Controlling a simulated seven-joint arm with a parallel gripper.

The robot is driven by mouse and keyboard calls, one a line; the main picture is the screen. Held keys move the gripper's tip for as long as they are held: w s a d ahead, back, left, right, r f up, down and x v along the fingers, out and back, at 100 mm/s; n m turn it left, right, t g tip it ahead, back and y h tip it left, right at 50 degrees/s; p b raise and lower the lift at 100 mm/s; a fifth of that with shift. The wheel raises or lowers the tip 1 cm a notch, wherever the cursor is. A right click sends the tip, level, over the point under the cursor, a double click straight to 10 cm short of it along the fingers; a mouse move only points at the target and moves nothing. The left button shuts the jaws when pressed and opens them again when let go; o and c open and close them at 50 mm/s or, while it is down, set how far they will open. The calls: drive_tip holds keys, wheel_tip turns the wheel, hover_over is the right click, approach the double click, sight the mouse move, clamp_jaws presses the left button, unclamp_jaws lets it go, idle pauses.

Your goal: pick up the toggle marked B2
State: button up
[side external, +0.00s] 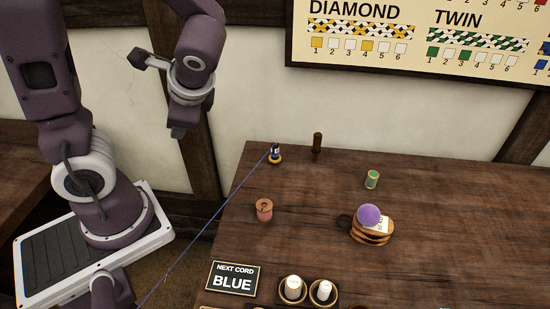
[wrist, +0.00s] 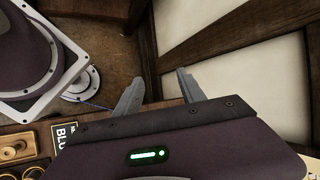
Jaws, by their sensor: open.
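Two pale cylinder-shaped pieces, a left one (side external: 293,284) and a right one (side external: 322,290), stand in dark round holders at the table's front edge in the side view. They may be toggles, but I can read no B2 mark on any piece. My gripper shows in the wrist view (wrist: 160,90), with its two grey fingers apart and nothing between them. In the side view my gripper's end (side external: 178,130) hangs above and left of the table, well away from the pale pieces.
The table (side external: 310,240) holds a sign reading NEXT CORD BLUE (side external: 232,279), a pink spool (side external: 264,210), a green spool (side external: 372,179), a purple ball (side external: 369,215) on a wooden stack and an upright brown peg (side external: 317,146). A blue cord (side external: 215,216) slants across the left edge.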

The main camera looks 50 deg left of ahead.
drive_tip(key=w+a+f+m+t+y, duration=0.2)
drive_tip(key=w+a+f+m+y, duration=0.2)
drive_tip(key=w+m, duration=0.35)
drive_tip(key=m+t+h, duration=0.3)
drive_tip(key=m+t, duration=0.6)
drive_tip(key=m, duration=0.5)
approach(274, 151)
drive_tip(key=x, duration=0.4)
drive_tip(key=shift+w+r, duration=0.15)
drive_tip(key=x, duration=0.6)
drive_tip(key=shift+a+f, duration=0.15)
drive_tip(key=shift+f, duration=0.05)
drive_tip(key=shift+w+a+f, duration=0.1)
drive_tip(key=shift+w+a, duration=0.15)
drive_tip(key=shift+w, duration=0.1)
clamp_jaws()
